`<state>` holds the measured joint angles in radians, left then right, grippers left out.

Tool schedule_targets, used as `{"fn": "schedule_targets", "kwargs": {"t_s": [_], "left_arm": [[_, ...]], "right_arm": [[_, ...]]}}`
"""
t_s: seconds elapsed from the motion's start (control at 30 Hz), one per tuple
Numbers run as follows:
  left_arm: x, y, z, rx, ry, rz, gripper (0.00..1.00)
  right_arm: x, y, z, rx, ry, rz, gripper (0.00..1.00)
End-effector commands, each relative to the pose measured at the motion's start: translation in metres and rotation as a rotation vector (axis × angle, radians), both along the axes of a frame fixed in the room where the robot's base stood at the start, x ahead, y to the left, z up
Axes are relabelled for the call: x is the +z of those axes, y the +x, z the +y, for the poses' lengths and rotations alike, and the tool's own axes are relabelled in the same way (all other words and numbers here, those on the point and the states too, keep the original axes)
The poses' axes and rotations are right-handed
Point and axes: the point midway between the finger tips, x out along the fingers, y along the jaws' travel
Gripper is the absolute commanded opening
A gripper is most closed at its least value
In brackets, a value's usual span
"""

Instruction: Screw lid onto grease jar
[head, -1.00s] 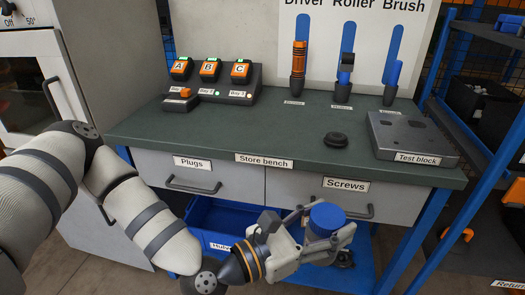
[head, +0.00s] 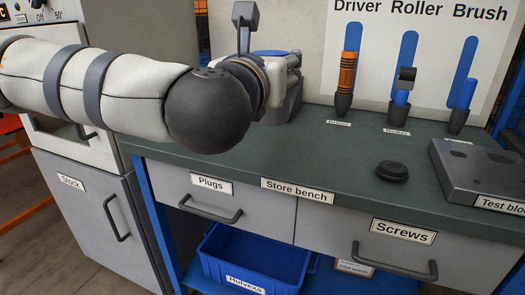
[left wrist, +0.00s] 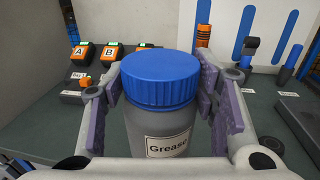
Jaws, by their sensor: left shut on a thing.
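The grease jar (left wrist: 160,135) is a grey, upright cylinder with a "Grease" label. A ribbed blue lid (left wrist: 161,78) sits on its top; I cannot tell how tightly it is screwed. Only a sliver of the blue lid (head: 270,53) shows there. My right gripper is not in view.
The store bench (head: 320,178) has clear green top in the middle. A black round piece (head: 392,171) lies at its right, near the test block (head: 480,175). Driver, roller and brush holders stand behind. Button boxes A (left wrist: 83,55) and B stand behind the jar. A blue bin (head: 250,262) is below.

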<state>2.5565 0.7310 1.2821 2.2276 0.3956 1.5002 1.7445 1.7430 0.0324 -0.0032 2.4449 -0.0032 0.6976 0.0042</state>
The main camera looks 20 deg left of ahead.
Motion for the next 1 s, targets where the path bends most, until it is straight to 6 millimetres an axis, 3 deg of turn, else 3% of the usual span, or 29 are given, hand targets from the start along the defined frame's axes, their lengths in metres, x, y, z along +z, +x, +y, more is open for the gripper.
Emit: {"fn": "schedule_targets", "kwargs": {"t_s": [0.27,0.63,0.8,1.0], "left_arm": [[-0.002,0.006,0.002,0.002,-0.001,-0.002,0.00],[-0.043,0.091,0.025,0.003,0.001,-0.001,0.00],[-0.077,0.116,0.031,0.000,0.000,0.001,0.00],[-0.090,0.128,0.034,-0.001,-0.001,-0.003,0.00]], "right_arm": [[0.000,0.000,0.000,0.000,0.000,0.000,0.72],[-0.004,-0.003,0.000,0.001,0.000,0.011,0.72],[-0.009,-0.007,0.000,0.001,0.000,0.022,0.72],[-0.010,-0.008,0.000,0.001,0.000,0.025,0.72]]}}
